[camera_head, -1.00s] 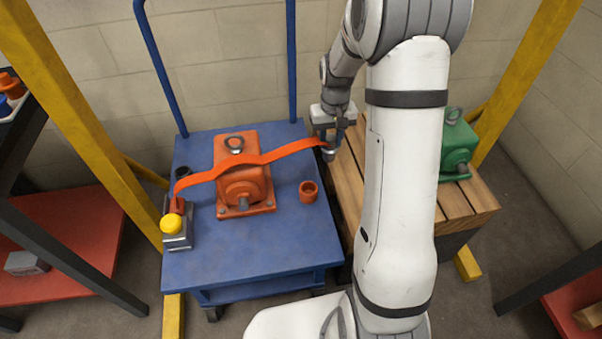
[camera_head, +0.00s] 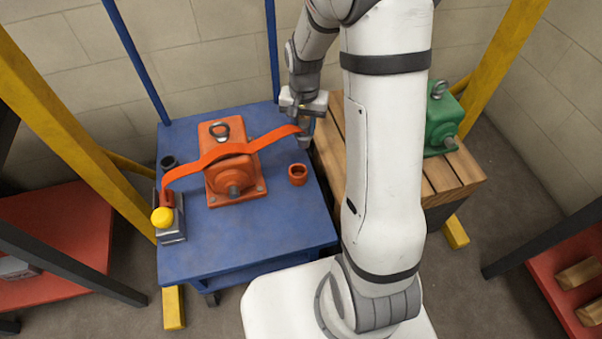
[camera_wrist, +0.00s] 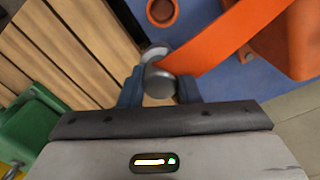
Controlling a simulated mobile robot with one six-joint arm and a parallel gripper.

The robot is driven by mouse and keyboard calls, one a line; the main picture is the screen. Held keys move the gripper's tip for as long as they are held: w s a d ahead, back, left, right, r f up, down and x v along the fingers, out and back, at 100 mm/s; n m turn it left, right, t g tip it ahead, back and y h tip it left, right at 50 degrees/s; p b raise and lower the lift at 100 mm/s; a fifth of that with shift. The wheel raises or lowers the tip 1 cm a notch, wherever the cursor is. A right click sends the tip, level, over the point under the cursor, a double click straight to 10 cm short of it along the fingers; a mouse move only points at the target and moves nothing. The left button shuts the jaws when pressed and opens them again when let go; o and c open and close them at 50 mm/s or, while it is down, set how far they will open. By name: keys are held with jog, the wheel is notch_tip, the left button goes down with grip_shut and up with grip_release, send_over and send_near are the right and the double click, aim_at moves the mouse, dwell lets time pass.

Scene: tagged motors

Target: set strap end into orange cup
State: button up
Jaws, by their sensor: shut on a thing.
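An orange strap (camera_head: 250,145) runs over the orange motor (camera_head: 232,178) on the blue cart (camera_head: 250,240). Its left end meets a grey block with a yellow knob (camera_head: 163,217). My gripper (camera_head: 304,138) is shut on the metal piece at the strap's right end, above the cart's right edge. In the wrist view the round metal end (camera_wrist: 159,80) sits between my fingers, with the strap leading off to the upper right. The small orange cup (camera_head: 298,174) stands on the cart below and slightly left of my gripper. It also shows at the top of the wrist view (camera_wrist: 162,12).
A dark cup (camera_head: 169,163) stands at the cart's left side. A wooden slatted table (camera_head: 440,183) with a green motor (camera_head: 440,125) is to the right. Yellow posts (camera_head: 75,120) frame the scene. The cart's front is clear.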

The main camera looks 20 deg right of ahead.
aim_at(297, 136)
jog(key=s+m, duration=0.1)
jog(key=s+a+m, duration=0.1)
jog(key=s+a+m+p, duration=0.1)
jog(key=shift+a+r, duration=0.15)
jog(key=shift+r, duration=0.15)
jog(key=shift+s+a+f+m, duration=0.1)
jog(key=shift+s+a+m, duration=0.05)
jog(key=shift+s+m, duration=0.15)
notch_tip(297, 136, down, 10)
jog(key=b, duration=0.3)
jog(key=shift+b, duration=0.4)
jog(key=shift+f+b, duration=0.3)
jog(key=shift+f, duration=0.1)
jog(key=o, duration=1.1)
jog(key=shift+r, duration=0.1)
